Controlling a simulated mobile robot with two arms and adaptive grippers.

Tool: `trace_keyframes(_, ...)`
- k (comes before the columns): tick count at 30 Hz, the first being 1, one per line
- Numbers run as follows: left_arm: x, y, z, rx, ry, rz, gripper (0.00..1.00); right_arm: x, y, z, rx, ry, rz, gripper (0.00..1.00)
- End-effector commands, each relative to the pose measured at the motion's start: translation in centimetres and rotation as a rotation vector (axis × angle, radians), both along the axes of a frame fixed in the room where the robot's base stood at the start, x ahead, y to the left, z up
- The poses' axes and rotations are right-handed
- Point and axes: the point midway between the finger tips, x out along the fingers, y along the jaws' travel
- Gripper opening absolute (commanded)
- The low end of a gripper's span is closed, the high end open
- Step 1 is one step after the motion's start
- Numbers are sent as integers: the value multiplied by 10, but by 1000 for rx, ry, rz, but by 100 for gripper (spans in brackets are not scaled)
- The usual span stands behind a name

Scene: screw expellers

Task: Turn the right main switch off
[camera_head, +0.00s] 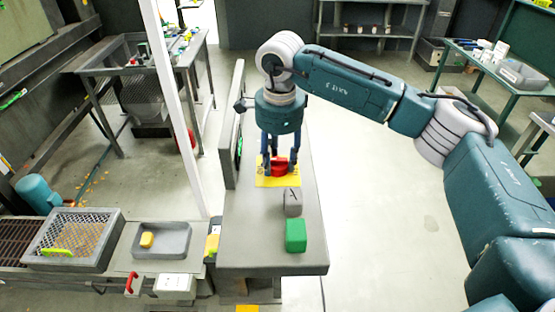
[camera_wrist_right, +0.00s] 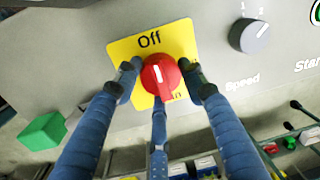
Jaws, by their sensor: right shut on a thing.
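The red main switch knob (camera_head: 281,167) sits on a yellow plate (camera_head: 292,182) on top of the grey control console (camera_head: 265,258). In the right wrist view the red knob (camera_wrist_right: 161,77) has a white mark lying roughly along the line towards the "Off" label on the yellow plate (camera_wrist_right: 180,39). The lower label is mostly hidden. My right gripper (camera_head: 279,168) reaches down from above. Its blue fingers, also in the wrist view (camera_wrist_right: 160,88), are closed around the knob, two at its sides and one below. My left gripper is not in view.
A grey speed knob (camera_head: 292,203) and a green block-shaped button (camera_head: 296,235) stand on the console nearer to me. A white post (camera_head: 176,95) rises to the left. A grey tray (camera_head: 161,240) with a yellow piece lies at the lower left. Open floor lies right of the console.

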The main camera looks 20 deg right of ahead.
Motion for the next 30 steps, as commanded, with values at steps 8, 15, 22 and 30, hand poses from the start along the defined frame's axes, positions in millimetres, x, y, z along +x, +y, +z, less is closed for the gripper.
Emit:
trace_keyframes(8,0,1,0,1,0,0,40,1,-2,1,-3,-2,-2,59)
trace_keyframes(15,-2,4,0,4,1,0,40,0,-1,1,-1,-2,-1,59)
trace_keyframes(22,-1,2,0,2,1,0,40,-1,0,29,1,-6,-2,59)
trace_keyframes(30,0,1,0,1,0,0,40,-5,-1,86,0,-5,-2,59)
